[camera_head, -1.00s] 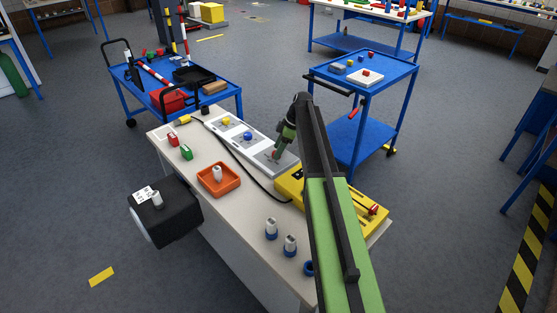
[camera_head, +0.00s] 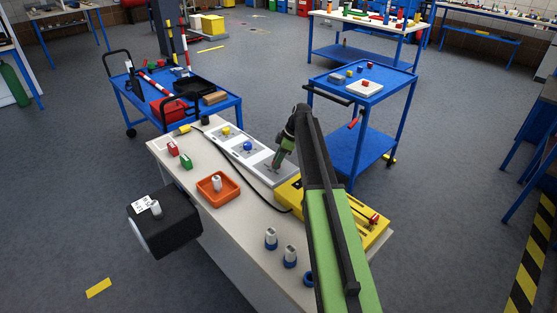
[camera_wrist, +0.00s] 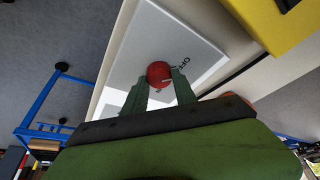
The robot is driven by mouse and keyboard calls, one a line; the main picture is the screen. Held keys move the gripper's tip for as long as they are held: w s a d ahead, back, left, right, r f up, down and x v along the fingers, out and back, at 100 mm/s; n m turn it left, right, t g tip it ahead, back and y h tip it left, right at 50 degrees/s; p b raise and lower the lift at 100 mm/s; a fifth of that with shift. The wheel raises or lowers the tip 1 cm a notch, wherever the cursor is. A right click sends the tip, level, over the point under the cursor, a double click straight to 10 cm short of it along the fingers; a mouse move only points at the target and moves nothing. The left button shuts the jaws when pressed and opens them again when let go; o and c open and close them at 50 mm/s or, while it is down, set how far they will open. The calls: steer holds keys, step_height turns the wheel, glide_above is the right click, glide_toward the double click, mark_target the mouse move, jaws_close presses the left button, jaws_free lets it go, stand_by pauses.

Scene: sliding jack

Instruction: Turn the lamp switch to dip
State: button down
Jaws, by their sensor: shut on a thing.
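My gripper (camera_wrist: 162,82) is shut on a red round knob (camera_wrist: 159,73), with one finger on each side of it in the wrist view. The knob stands on a grey plate, with a partly visible label reading "OF..." beside it. In the head view my gripper (camera_head: 277,167) reaches down to the near end of a white panel (camera_head: 264,159), and the red knob is hidden there. The panel also bears a yellow knob (camera_head: 225,131) and a blue knob (camera_head: 247,146). A black lamp-like box (camera_head: 165,225) at the left has a white knob (camera_head: 156,207) beside a marked white label.
A yellow box (camera_head: 291,196) stands close right of my gripper. An orange tray (camera_head: 205,197), red and green blocks and several white-and-blue pieces stand on the pale bench. A black cable crosses it. Blue trolleys (camera_head: 360,82) stand behind.

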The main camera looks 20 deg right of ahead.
steer(key=m+t, duration=0.1)
steer(key=m, duration=0.2)
steer(key=shift+m+h, duration=0.4)
steer(key=m, duration=0.2)
steer(key=m+t+h, duration=0.1)
steer(key=m, duration=0.1)
steer(key=shift+a+m+h, duration=0.15)
steer(key=shift+m+h, duration=0.15)
steer(key=shift+m, duration=0.1)
steer(key=c, duration=1)
jaws_free()
